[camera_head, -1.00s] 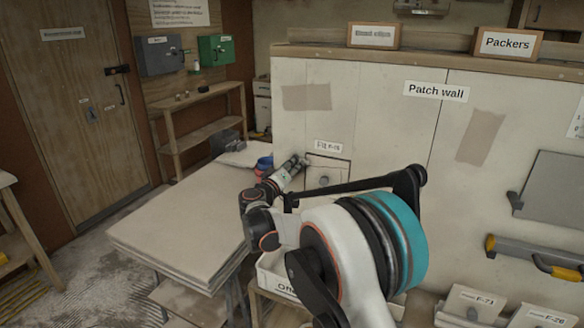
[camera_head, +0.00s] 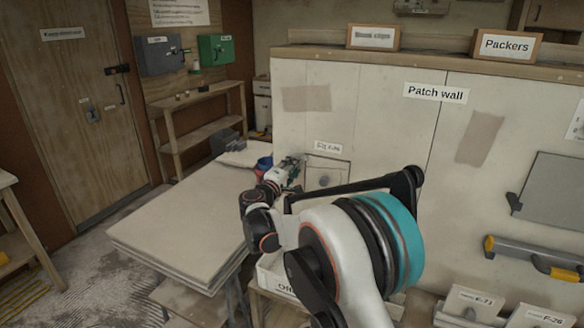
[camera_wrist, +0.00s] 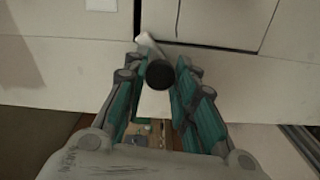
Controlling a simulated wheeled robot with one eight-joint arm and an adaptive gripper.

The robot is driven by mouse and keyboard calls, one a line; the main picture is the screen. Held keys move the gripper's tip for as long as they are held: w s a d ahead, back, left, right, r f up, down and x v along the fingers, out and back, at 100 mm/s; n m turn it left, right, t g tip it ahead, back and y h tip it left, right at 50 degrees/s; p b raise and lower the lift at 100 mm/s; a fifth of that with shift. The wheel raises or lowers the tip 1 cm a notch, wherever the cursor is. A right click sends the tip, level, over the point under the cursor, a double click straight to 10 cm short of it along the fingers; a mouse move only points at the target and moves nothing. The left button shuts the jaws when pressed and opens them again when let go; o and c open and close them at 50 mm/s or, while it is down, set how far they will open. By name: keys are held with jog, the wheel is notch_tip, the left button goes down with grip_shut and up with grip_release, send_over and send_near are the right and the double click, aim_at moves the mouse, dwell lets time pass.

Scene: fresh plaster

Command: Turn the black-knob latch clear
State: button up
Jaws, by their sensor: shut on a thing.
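The black knob (camera_wrist: 160,74) is round and sits between the fingertips of my gripper (camera_wrist: 158,80) in the wrist view. A pale latch lever (camera_wrist: 146,44) runs from it up and left, over the edge of a panel. My gripper is shut on the knob, with one teal-lined finger on each side. The latch is not clear to see in the head view.
The Patch wall (camera_head: 390,130) rises behind the hatch. A table with stacked boards (camera_head: 180,225) stands left of my arm, with a blue tub (camera_head: 264,163) near the wall. A white bin (camera_head: 272,280) is below my arm.

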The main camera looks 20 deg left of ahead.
jog(key=n, duration=1)
jog(key=shift+f, duration=0.1)
jog(key=shift+n+p, duration=0.3)
jog(key=shift+n, duration=0.1)
jog(key=o, duration=1.1)
jog(key=shift+c, duration=0.2)
jog(key=shift+s, duration=0.15)
jog(key=s, duration=1.1)
jog(key=shift+s+a, duration=0.4)
jog(key=shift+a, duration=0.05)
